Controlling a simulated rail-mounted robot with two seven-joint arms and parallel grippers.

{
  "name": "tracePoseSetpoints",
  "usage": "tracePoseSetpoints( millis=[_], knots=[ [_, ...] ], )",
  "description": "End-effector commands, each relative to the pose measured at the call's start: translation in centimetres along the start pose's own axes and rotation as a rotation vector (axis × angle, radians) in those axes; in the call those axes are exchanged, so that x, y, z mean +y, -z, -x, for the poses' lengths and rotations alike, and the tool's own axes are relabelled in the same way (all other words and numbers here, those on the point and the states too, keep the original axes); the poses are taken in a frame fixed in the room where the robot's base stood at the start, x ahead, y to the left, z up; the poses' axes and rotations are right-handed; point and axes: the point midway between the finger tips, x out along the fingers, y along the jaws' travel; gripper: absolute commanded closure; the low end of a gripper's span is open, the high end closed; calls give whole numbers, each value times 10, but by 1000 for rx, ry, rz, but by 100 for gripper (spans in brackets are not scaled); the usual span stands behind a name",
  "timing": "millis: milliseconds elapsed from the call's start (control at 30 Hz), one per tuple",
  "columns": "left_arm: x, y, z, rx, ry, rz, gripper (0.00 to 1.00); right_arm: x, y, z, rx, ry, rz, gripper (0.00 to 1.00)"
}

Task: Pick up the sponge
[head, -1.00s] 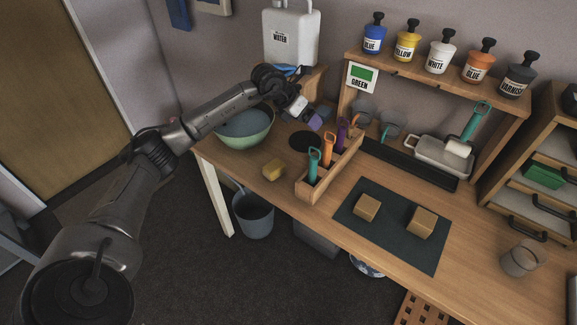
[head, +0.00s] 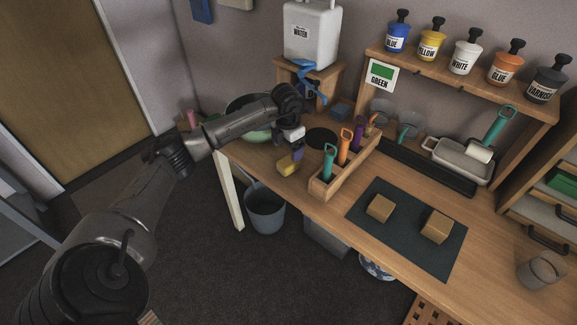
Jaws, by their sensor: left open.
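The yellow sponge (head: 287,166) lies on the wooden table near its front left edge, left of the tool rack. My left gripper (head: 297,153) is open just above the sponge at its upper right. The gripper covers part of the sponge's back side. I cannot tell whether the fingertips touch it. My right gripper is not in view.
The wooden rack (head: 324,184) with upright tools is close to the right of the sponge. A dark mat (head: 405,244) with two tan blocks lies further right. A bucket (head: 265,212) stands below the table edge.

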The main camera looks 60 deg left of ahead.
Motion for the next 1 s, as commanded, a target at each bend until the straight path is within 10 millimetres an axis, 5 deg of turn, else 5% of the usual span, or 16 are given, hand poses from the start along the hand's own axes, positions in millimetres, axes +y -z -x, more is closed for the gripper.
tracePoseSetpoints(
  millis=[433, 733, 1000],
  knots=[
    [-1, 0, -24, 0, 1, 0, 17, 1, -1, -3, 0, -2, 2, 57],
    [-2, -1, -62, 0, 2, 0, 17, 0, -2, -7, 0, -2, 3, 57],
    [-2, -1, -67, -1, -1, 0, 17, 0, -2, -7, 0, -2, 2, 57]
  ],
)
